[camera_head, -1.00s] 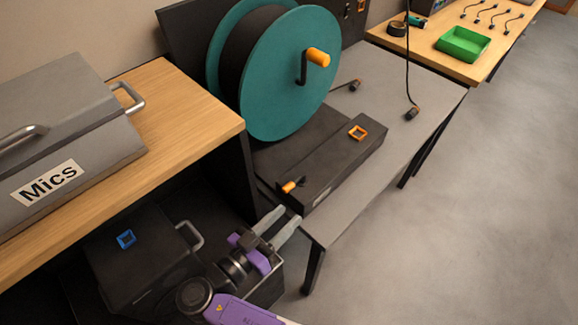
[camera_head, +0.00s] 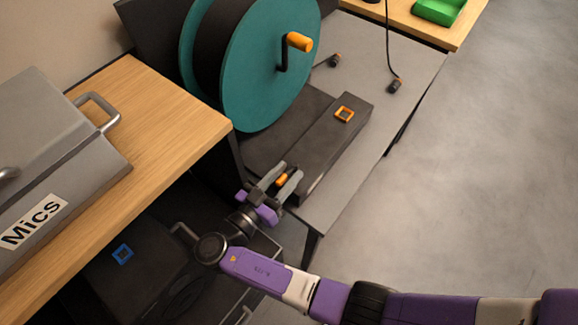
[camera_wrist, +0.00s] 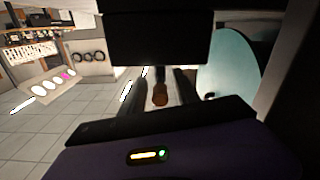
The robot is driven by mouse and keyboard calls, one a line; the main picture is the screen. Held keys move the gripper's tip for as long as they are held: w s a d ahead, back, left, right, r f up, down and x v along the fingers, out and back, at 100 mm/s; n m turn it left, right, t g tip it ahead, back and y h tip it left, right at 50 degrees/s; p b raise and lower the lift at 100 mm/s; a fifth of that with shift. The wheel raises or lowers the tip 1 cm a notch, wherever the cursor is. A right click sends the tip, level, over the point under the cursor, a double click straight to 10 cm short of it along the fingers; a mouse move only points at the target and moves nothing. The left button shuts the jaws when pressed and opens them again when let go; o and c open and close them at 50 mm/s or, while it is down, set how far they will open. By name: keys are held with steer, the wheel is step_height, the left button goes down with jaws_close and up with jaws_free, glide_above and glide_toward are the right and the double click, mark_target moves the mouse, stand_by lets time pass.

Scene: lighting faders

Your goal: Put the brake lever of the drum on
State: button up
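The drum (camera_head: 275,75) is a large teal cable reel with a black core; its crank has an orange grip (camera_head: 299,42). Below it is a long black box (camera_head: 325,150) with an orange square on top. The brake lever's short orange handle (camera_head: 281,180) is at the box's near end. My gripper (camera_head: 290,170) is at that end, its two grey fingers apart on either side of the handle. In the wrist view the handle (camera_wrist: 160,96) lies between the fingers, with gaps visible on both sides. The lever's shaft and pivot are mostly hidden.
A wooden bench (camera_head: 165,115) with a grey case marked "Mics" (camera_head: 50,170) is at left. A dark case with a blue square (camera_head: 123,254) is below it. Cable plugs (camera_head: 395,86) lie on the grey table (camera_head: 400,60). Open floor is at right.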

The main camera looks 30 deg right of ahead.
steer(key=shift+w+d, duration=0.2)
steer(key=shift+d, duration=0.45)
jaws_close()
